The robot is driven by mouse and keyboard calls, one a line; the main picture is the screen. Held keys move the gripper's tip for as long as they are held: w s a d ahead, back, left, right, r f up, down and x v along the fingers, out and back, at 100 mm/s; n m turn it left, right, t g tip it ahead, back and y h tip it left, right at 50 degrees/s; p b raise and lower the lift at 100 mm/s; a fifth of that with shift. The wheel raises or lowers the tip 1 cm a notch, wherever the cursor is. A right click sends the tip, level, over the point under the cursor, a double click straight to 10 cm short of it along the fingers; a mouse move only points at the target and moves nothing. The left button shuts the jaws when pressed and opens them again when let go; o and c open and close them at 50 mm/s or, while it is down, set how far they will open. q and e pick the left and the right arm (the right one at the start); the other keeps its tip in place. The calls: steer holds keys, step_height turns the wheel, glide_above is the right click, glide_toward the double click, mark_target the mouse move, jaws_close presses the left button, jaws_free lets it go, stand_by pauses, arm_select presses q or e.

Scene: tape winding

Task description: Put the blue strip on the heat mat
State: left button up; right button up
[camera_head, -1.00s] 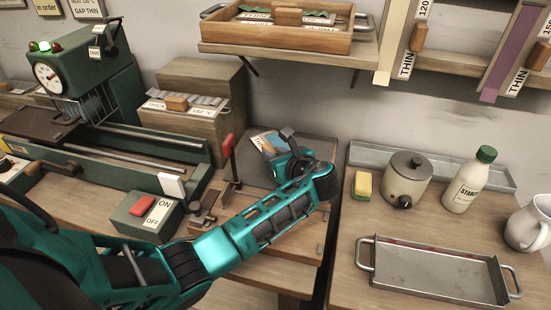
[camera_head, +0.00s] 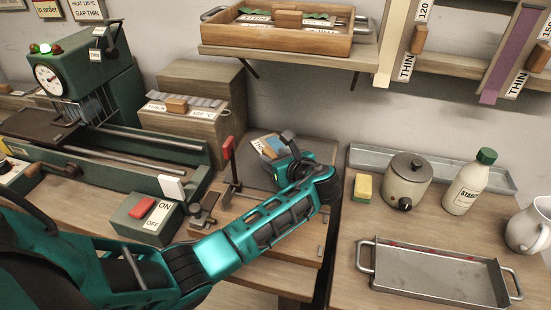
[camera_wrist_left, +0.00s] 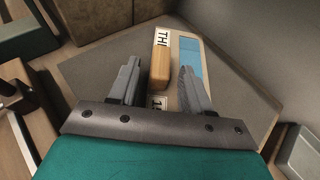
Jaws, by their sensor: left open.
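The blue strip (camera_wrist_left: 190,62) lies on a flat grey mat (camera_wrist_left: 105,62), beside a wooden handle (camera_wrist_left: 161,69) with white labels at its ends, partly readable as "TH". In the head view the blue strip (camera_head: 270,150) shows at the back of the bench, partly hidden by my left gripper (camera_head: 281,163). In the left wrist view my left gripper (camera_wrist_left: 160,74) is open, with its fingers on either side of the wooden handle. I cannot tell whether they touch it. I cannot tell whether this grey mat is the heat mat. My right gripper is not in view.
A green machine (camera_head: 85,70) and a red-button switch box (camera_head: 145,215) stand left. A wooden block (camera_head: 195,100) with a labelled strip is behind. To the right are a sponge (camera_head: 362,187), a pot (camera_head: 407,180), a bottle (camera_head: 470,182) and a metal tray (camera_head: 435,270). A shelf overhangs the back.

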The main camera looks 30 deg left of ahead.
arm_select(q)
steer(key=p+v, duration=0.1)
steer(key=v, duration=1)
steer(key=shift+w+p, duration=0.1)
steer(key=shift+p, duration=0.25)
steer(key=shift+s+d, duration=0.2)
steer(key=shift+d, duration=0.15)
